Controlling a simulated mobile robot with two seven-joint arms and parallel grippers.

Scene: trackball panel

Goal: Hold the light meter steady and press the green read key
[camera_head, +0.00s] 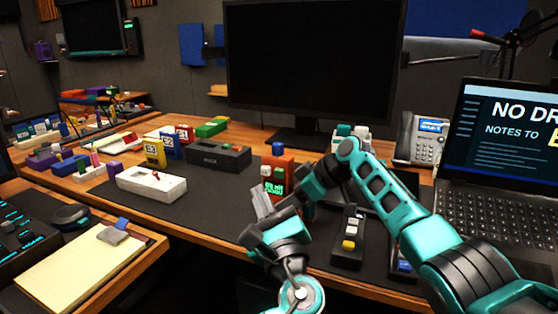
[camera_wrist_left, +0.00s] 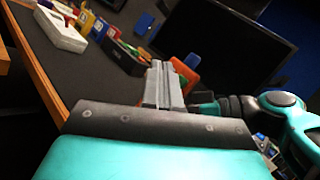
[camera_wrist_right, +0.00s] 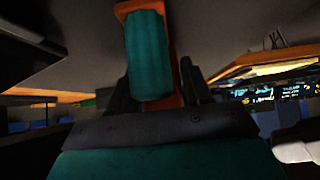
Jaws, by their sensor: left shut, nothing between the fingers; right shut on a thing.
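The light meter appears to be the upright orange device (camera_head: 279,163) near the middle of the desk. Its face has a green patch with pale marks; I cannot tell the read key apart from it. My right gripper (camera_head: 294,185) is shut on its right side. In the right wrist view an orange body with a teal block (camera_wrist_right: 148,60) lies between the right fingers. My left gripper (camera_head: 262,203) is shut and empty, just in front of the meter's lower face. In the left wrist view the closed fingers (camera_wrist_left: 163,85) partly cover the orange meter (camera_wrist_left: 187,72).
A black box (camera_head: 220,159) and a white device (camera_head: 151,185) stand to the left, with several coloured blocks behind. A black remote-like device (camera_head: 348,240) lies right of the left gripper. A monitor (camera_head: 310,65), phone (camera_head: 418,140) and laptop (camera_head: 505,140) stand behind and right.

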